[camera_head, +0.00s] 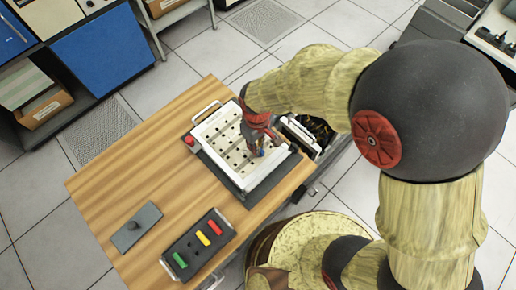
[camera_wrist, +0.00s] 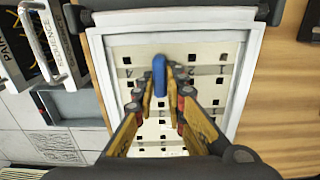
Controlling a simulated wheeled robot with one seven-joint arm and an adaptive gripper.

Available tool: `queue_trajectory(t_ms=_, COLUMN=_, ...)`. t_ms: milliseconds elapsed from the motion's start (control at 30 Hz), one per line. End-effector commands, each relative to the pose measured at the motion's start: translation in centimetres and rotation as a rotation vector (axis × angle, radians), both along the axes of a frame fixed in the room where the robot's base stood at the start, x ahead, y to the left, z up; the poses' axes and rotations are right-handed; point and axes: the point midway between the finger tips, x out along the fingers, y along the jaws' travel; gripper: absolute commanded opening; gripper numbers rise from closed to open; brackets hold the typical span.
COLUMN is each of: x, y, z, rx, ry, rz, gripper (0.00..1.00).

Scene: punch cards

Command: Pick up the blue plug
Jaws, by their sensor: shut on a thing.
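The blue plug (camera_wrist: 159,76) stands out as a blue rounded rod between my fingertips in the wrist view. My gripper (camera_wrist: 160,95) is shut on it, one finger on each side. Behind it is the white-framed panel (camera_wrist: 116,130) with rows of dark square holes. In the head view my gripper (camera_head: 261,147) is over the right part of the panel (camera_head: 222,141), with only a small patch of blue showing. I cannot tell whether the plug's lower end is in a hole or clear of the panel.
The panel lies on a wooden table (camera_head: 110,172). A dark tray (camera_head: 198,244) with green, yellow and red pieces and a grey plate (camera_head: 136,227) with a knob lie at the front. A red button (camera_head: 189,140) is by the panel's left corner. The table's left part is clear.

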Motion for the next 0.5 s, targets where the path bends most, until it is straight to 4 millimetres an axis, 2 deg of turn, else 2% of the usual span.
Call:
queue_trajectory(t_ms=333, x=0.0, y=0.0, z=0.1, rx=0.000, ry=0.000, rz=0.000, gripper=0.00)
queue_trajectory(t_ms=500, x=0.0, y=0.0, z=1.0, rx=0.001, ry=-0.001, rz=0.000, gripper=0.00)
